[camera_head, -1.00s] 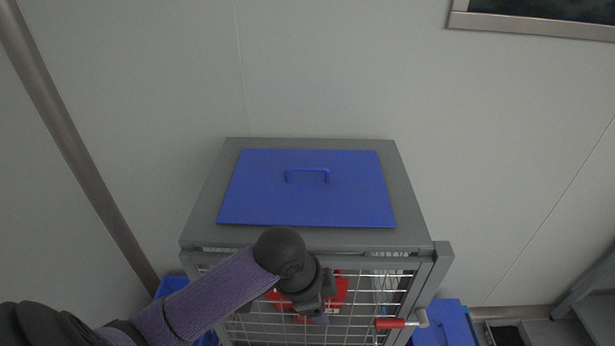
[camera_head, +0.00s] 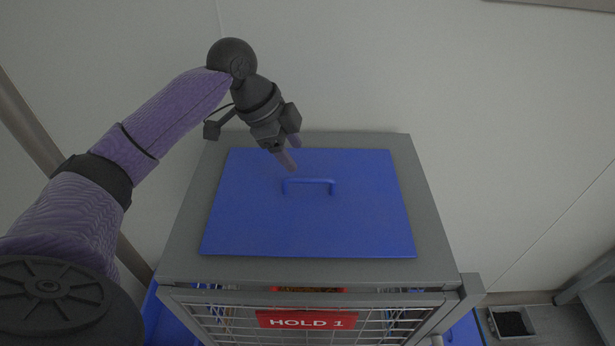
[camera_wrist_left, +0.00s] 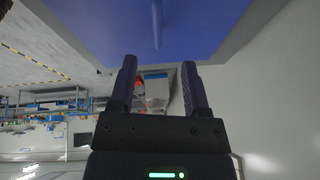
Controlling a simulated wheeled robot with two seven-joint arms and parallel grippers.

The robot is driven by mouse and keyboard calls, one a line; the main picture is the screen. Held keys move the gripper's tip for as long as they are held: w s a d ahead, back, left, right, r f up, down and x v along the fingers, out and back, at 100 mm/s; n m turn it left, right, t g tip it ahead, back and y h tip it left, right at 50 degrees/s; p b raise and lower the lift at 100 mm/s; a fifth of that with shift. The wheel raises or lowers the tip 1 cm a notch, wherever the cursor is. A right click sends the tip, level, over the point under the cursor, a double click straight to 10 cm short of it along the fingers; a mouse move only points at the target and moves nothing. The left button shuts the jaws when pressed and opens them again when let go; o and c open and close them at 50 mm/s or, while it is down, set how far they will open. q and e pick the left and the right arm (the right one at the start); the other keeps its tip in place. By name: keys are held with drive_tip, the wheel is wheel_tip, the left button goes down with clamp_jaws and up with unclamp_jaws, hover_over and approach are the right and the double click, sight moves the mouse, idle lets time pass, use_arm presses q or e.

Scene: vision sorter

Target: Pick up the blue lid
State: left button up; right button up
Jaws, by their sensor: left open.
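The blue lid (camera_head: 310,220) lies flat on top of a grey cage cabinet. Its raised blue handle (camera_head: 309,181) stands near the back middle of the lid. My left gripper (camera_head: 291,158) is open and empty, above the back part of the lid and just behind the handle, with fingers pointing down and toward it. In the left wrist view, my left gripper (camera_wrist_left: 158,75) shows two spread fingers, with the blue lid (camera_wrist_left: 110,30) and its handle (camera_wrist_left: 156,22) beyond them. The right gripper is not in view.
The grey cabinet (camera_head: 180,255) has a wire mesh front with a red HOLD 1 sign (camera_head: 306,319). A pale wall (camera_head: 450,80) stands behind it. A small tray with dark contents (camera_head: 512,323) sits on the floor at right.

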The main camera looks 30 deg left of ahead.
sight(307, 178)
use_arm(q)
drive_tip(key=x, duration=0.8)
drive_tip(key=shift+s+f, duration=0.2)
drive_tip(key=shift+f, duration=0.05)
clamp_jaws()
idle(0.9)
